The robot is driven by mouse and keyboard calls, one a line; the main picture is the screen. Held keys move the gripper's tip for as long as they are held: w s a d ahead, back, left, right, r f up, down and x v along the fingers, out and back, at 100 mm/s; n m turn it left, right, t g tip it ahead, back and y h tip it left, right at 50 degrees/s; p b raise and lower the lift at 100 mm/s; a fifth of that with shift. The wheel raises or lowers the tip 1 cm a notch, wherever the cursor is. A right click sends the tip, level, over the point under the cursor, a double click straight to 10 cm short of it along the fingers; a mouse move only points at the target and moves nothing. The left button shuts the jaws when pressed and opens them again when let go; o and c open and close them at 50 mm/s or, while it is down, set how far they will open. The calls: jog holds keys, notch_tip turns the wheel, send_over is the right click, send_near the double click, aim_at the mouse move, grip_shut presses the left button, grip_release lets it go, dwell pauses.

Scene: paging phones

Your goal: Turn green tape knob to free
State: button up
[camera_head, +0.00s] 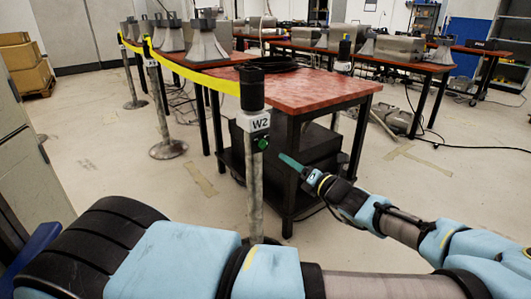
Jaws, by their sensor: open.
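The green tape knob (263,144) sits on the side of a white block marked W2 (252,121), fixed near the top of a metal stanchion post (256,185). The post has a black head (252,88), and yellow tape (205,80) runs from it to the left and back. My gripper (284,160) is just right of and slightly below the knob, its teal fingertip pointing left toward the post. It looks apart from the knob and holds nothing that I can see. The gap between the fingers cannot be made out at this angle.
A red-topped table (310,92) with a dark box (300,150) beneath stands close behind the post and gripper. Another stanchion (165,110) stands back left. Cardboard boxes (28,70) are at the far left. The floor (110,170) left of the post is clear.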

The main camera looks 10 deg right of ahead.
aim_at(265, 146)
jog(key=x, duration=1)
jog(key=shift+w+a, duration=0.15)
jog(key=shift+w, duration=0.1)
grip_shut()
